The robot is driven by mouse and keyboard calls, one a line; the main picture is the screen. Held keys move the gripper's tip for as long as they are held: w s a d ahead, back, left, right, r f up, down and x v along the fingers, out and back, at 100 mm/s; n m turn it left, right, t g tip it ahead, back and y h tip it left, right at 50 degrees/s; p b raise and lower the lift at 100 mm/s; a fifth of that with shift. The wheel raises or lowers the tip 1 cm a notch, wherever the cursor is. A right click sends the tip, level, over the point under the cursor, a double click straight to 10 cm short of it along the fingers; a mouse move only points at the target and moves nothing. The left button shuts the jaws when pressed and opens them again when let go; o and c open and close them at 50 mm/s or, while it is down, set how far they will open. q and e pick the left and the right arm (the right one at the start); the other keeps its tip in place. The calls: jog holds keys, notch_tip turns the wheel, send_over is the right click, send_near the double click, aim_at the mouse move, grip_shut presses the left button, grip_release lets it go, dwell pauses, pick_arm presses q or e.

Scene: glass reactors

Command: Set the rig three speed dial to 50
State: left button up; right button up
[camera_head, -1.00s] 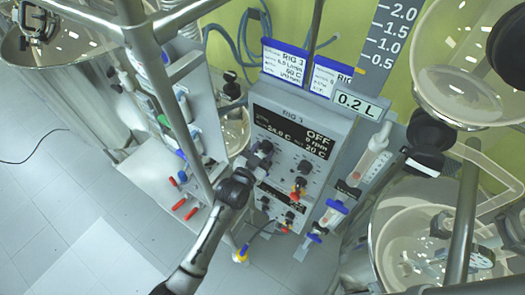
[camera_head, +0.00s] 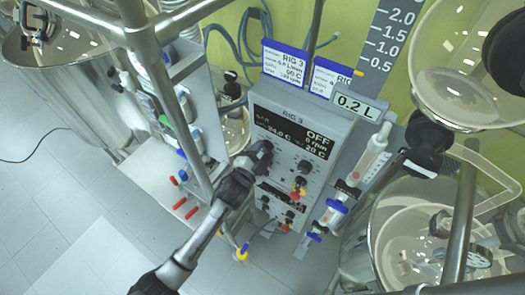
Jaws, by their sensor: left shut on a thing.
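The rig three control box (camera_head: 290,118) stands in the middle of the head view, labelled RIG 3. Its display (camera_head: 291,134) reads OFF, 0 rpm, 24.0 C and 20 C. Dark dials sit below the display; one dial (camera_head: 304,167) shows clear at the right of the panel. My left gripper (camera_head: 259,156) reaches in from below left and is shut on the upper left dial of the panel. The gripper hides most of that dial, so its pointer and setting cannot be read. My right gripper is not in view.
Metal posts (camera_head: 170,100) of a frame stand just left of my left arm. Glass vessels (camera_head: 470,70) hang at the right. A syringe (camera_head: 369,157) is mounted beside the box. Label cards (camera_head: 299,68) stand above it, and cables run below the panel.

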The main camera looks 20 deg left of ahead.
pick_arm(q)
jog(key=shift+m, duration=0.5)
jog(key=o, duration=0.9)
jog(key=shift+s+f, duration=0.1)
jog(key=shift+s, duration=0.1)
jog(key=shift+s+a+f+b, duration=0.1)
jog(key=shift+s+a+b, duration=0.4)
jog(key=shift+s, duration=1.7)
jog(key=shift+s+a+b, duration=0.3)
jog(key=shift+s+b, duration=0.45)
jog(key=shift+s, duration=1.45)
jog(key=shift+s+a+f+b, duration=0.1)
jog(key=shift+s+a+b, duration=0.4)
jog(key=shift+s, duration=1.7)
jog(key=shift+d, duration=0.1)
